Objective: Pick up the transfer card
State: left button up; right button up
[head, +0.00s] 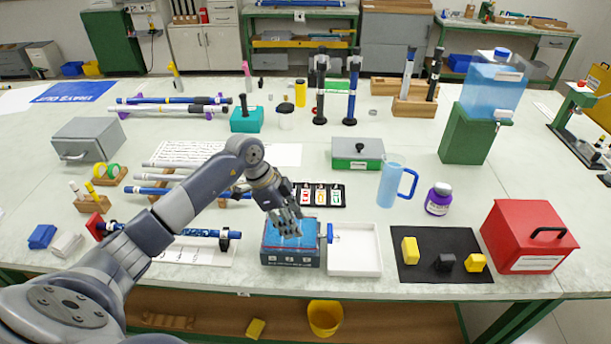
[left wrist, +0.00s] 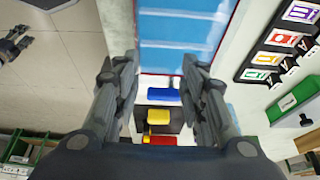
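A black card rack (head: 318,206) lies on the table behind the blue-topped bath, holding several small white cards with coloured marks. One red-marked card (left wrist: 285,40) shows in the left wrist view, with others beside it. I cannot tell which of them is the transfer card. My left gripper (head: 289,230) is above the bath, in front of and left of the rack. In the left wrist view its fingers (left wrist: 163,75) stand apart with nothing held between them. A dark gripper, apparently my right one (left wrist: 14,45), shows at that view's left edge, away from the cards.
The blue-topped bath (head: 291,261) is under my left gripper, with a white tray (head: 354,262) to its right. Grey rods on supports lie to the left.

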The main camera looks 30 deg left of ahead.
aim_at(306, 192)
jog(key=i+j, duration=0.7)
jog(key=i, duration=0.1)
